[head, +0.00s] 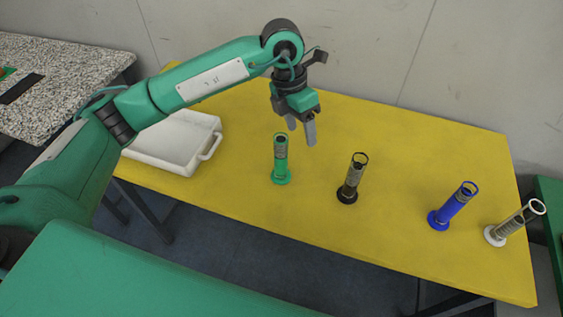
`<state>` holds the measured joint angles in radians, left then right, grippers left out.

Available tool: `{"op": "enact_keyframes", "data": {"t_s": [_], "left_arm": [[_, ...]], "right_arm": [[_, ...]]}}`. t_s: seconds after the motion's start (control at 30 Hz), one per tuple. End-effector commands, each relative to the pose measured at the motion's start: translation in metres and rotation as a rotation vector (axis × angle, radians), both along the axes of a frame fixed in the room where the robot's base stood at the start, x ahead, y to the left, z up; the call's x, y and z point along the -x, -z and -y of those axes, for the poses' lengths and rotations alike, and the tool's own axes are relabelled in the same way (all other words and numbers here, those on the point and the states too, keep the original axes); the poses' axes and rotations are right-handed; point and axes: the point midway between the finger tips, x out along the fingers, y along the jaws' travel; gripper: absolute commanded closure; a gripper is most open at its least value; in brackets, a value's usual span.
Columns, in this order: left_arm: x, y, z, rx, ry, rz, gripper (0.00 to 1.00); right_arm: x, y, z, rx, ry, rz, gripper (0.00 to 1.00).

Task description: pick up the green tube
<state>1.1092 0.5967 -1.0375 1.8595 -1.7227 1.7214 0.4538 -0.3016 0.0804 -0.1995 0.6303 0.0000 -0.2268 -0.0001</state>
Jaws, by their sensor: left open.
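The green tube (281,160) stands upright on its round base on the yellow table (395,235), left of the other tubes. My left gripper (301,132) hangs pointing down, above and slightly to the right of the green tube's top in the picture. Its two fingers are apart with nothing between them. The fingers appear clear of the tube. My right gripper does not show.
A black tube (352,180), a blue tube (452,207) and a white tube (514,223) stand in a row to the right. A white tray (207,155) lies at the left under my arm. A speckled counter (60,60) is at the far left.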

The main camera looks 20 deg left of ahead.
Motion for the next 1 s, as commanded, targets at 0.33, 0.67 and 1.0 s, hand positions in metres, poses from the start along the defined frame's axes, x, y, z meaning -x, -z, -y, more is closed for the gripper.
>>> {"op": "enact_keyframes", "data": {"t_s": [0.33, 0.67, 1.0], "left_arm": [[-0.021, -0.004, -0.054, -0.245, -0.072, 0.043, 0.41], [-0.021, 0.057, -0.053, -0.241, -0.07, 0.043, 0.41], [-0.023, 0.086, -0.053, -0.24, -0.07, 0.042, 0.41]], "right_arm": [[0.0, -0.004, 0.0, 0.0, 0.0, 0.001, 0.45], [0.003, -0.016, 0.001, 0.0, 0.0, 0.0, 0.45], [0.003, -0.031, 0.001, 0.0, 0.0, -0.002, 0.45]]}}
